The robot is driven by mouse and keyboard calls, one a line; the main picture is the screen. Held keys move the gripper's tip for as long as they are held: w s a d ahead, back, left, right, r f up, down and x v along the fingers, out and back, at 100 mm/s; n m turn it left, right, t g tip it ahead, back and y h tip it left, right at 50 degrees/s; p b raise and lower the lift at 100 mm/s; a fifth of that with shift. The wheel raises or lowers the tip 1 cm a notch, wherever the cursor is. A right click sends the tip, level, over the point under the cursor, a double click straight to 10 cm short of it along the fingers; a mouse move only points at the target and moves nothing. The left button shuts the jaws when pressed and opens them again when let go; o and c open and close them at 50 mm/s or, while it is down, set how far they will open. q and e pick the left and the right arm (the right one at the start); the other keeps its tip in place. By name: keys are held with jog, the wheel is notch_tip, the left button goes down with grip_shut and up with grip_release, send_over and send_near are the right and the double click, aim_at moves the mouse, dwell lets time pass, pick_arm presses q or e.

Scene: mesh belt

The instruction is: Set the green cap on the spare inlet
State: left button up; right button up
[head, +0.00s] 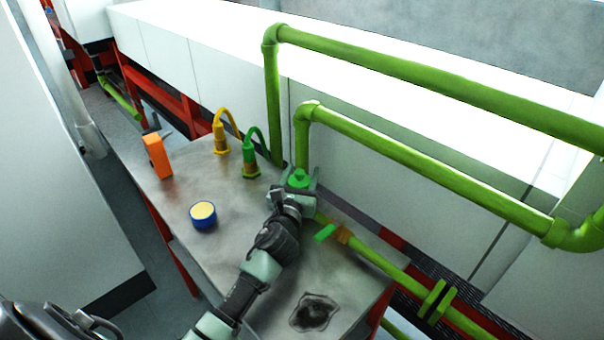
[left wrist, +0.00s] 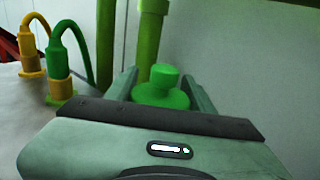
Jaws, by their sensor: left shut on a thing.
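The green cap (head: 299,177) is between the fingers of my left gripper (head: 300,184), at the back edge of the metal table. In the left wrist view, the cap (left wrist: 163,88) shows a round knob above a wider flange, looks upright, and sits between the two fingers, which are shut on it. A green vertical pipe stands just behind it. I cannot make out the spare inlet; whatever lies under the cap is hidden by the gripper, so I cannot tell if the cap touches anything below. My right gripper is not in view.
On the table (head: 215,262) stand a yellow connector (head: 220,140) and a green connector (head: 250,160) with hoses, an orange block (head: 157,156) and a blue-rimmed yellow disc (head: 203,214). A dark patch (head: 314,312) lies near the front. Green pipes (head: 420,165) run along the back.

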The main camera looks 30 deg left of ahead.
pick_arm(q)
jog(key=shift+f, duration=0.3)
jog(key=o, duration=1.1)
jog(key=shift+v, duration=1.3)
jog(key=shift+p+v, duration=0.45)
jog(key=shift+v, duration=3.75)
